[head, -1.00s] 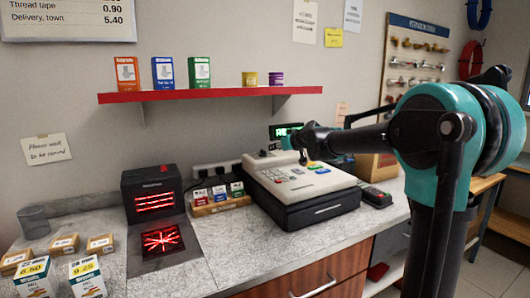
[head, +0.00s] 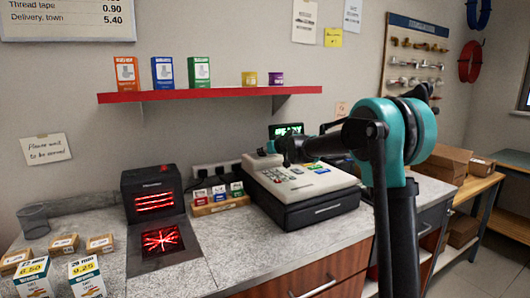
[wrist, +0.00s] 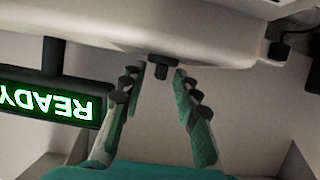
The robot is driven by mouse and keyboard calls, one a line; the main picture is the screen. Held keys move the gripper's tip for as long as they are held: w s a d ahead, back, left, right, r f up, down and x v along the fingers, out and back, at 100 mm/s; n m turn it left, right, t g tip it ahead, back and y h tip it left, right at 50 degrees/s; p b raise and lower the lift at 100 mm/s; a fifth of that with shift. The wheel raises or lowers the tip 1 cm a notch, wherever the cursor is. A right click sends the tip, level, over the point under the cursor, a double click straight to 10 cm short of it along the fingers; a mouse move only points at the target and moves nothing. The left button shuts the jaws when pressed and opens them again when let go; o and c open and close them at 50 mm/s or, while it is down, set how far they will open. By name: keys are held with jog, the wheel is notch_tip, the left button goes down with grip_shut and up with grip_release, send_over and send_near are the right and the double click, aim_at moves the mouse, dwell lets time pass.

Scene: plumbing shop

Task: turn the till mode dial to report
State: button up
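The till (head: 330,186) stands on the counter with its keypad and drawer facing forward. Its mode dial (wrist: 162,66) shows in the wrist view as a small dark knob on the pale till housing. In the head view my arm hides the dial. My gripper (wrist: 159,78) is open, with one fingertip on each side of the knob and gaps showing between them. In the head view the gripper (head: 279,150) is at the back left of the till top. The dial's setting is not readable. The green display (wrist: 50,103) reads READY, upside down in the wrist view.
A scanner (head: 152,192) with red lines stands left of the till. A small rack of coloured cards (head: 220,199) sits between them. A red shelf (head: 210,95) with boxes hangs above. Small boxes (head: 64,245) stand at the left. The counter front is clear.

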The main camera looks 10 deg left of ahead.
jog(key=shift+c, duration=0.6)
grip_shut()
jog(key=shift+s+a+m+t+h, duration=0.15)
jog(key=shift+a+m+t+h, duration=0.05)
jog(key=shift+m+t+h, duration=0.4)
jog(key=shift+s+a+m+t+h, duration=0.1)
jog(key=shift+a+m+t+h, duration=0.1)
jog(key=shift+m+h, duration=0.7)
jog(key=shift+w+a+m+t+h, duration=0.1)
jog(key=shift+a+m+t+h, duration=0.1)
jog(key=shift+m+h, duration=0.65)
jog(key=shift+s+a+m+t+h, duration=0.1)
jog(key=shift+m+t+h, duration=0.1)
jog(key=shift+m+h, duration=0.65)
jog(key=m+h, duration=0.2)
jog(key=shift+a+h, duration=0.25)
jog(key=shift+h, duration=0.15)
jog(key=shift+a+m+g+h, duration=0.2)
jog(key=shift+m+g+h, duration=0.5)
jog(key=shift+m+h, duration=1.25)
jog(key=shift+o, duration=0.6)
grip_release()
